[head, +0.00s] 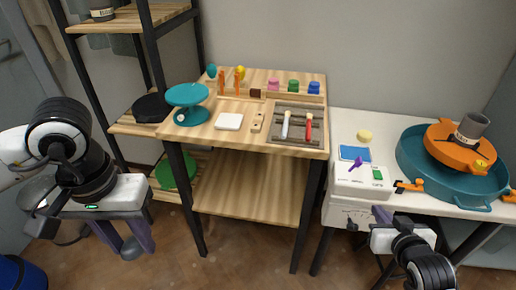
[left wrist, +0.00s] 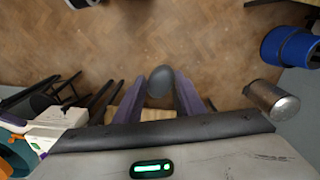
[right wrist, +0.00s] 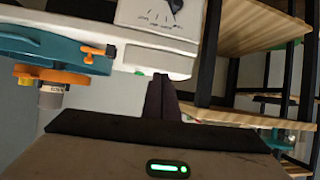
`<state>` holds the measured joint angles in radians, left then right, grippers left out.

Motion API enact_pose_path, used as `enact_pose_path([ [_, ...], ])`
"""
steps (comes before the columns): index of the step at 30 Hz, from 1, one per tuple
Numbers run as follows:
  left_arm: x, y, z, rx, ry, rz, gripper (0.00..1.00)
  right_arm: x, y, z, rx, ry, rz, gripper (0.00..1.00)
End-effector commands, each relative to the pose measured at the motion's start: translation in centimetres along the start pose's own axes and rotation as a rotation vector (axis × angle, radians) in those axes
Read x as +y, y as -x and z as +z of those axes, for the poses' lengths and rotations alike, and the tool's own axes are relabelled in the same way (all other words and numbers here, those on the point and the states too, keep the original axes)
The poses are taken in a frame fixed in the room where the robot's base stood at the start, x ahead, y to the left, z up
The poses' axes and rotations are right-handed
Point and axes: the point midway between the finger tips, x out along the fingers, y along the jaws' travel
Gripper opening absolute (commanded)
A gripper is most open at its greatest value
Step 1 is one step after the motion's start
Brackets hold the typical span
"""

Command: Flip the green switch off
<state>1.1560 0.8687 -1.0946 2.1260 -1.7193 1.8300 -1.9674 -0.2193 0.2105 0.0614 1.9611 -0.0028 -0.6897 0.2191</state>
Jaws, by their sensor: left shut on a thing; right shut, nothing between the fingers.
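The green switch (head: 377,174) is a small green piece on the top right of a white box (head: 346,181), on the white table at the right. A purple piece (head: 355,164) stands up from the box's top, beside a blue panel. The box's front has a dark dial (right wrist: 174,4). My right gripper (head: 381,214) is shut and empty, in front of and below the switch; its fingers (right wrist: 162,98) also show in the right wrist view. My left gripper (head: 137,240) is shut on a dark grey rounded thing (left wrist: 160,82), held over the floor.
A teal basin (head: 407,158) with an orange disc and grey cup stands right of the box. An orange clamp (head: 408,186) is close to the switch. A wooden table (head: 250,145) with brushes and small pots stands at the centre. A metal can (left wrist: 270,100) shows in the left wrist view.

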Motion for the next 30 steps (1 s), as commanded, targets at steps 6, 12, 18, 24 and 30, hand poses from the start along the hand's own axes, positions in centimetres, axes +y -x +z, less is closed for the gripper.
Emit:
enact_pose_path([
  [6,0.0,1.3,0.0,0.0,0.0,0.0,0.15,3.7,-0.2,-6.9,0.074,-0.058,0.071,0.0],
  [12,0.0,1.4,0.0,0.0,0.0,0.0,0.15,4.7,-0.2,-8.6,0.093,-0.077,0.09,0.0],
  [18,0.0,1.4,0.0,0.0,0.0,0.0,0.15,4.7,-0.2,-8.6,0.094,-0.077,0.091,0.0],
  [24,0.0,1.4,0.0,0.0,0.0,0.0,0.15,4.8,-0.6,-8.6,0.093,-0.076,0.09,0.0],
  [30,0.0,1.2,0.0,0.0,0.0,0.0,0.15,5.1,-3.4,-8.9,0.094,-0.076,0.091,0.0],
])
